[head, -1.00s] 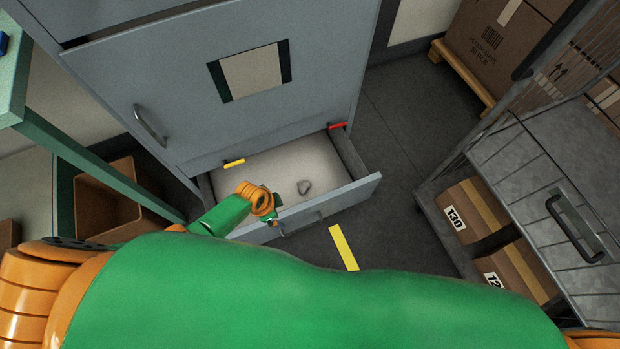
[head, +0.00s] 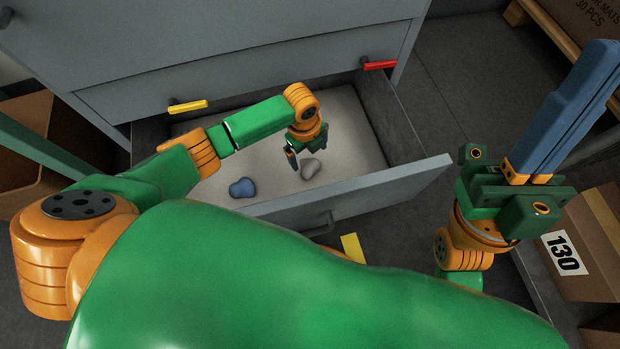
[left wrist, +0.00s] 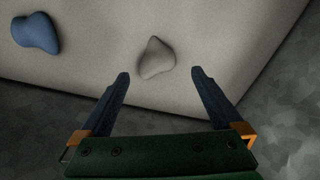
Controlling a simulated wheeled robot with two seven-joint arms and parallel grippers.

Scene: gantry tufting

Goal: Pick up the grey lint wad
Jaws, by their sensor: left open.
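The grey lint wad (head: 311,169) lies on the pale floor of the open drawer (head: 350,198), near its front. In the left wrist view the wad (left wrist: 156,58) is a small pointed lump just beyond the fingertips, roughly centred between them. My left gripper (head: 304,151) reaches down into the drawer beside the wad. In the left wrist view its blue fingers (left wrist: 160,74) are apart with nothing between them. My right gripper (head: 575,105) is raised at the right, away from the drawer; its blue fingers look close together, but their gap cannot be judged.
A blue lump (head: 242,188) lies in the drawer left of the wad, also in the left wrist view (left wrist: 36,33). The drawer walls surround both. Yellow (head: 188,106) and red (head: 380,65) tabs mark the cabinet. A box labelled 130 (head: 597,235) stands at the right.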

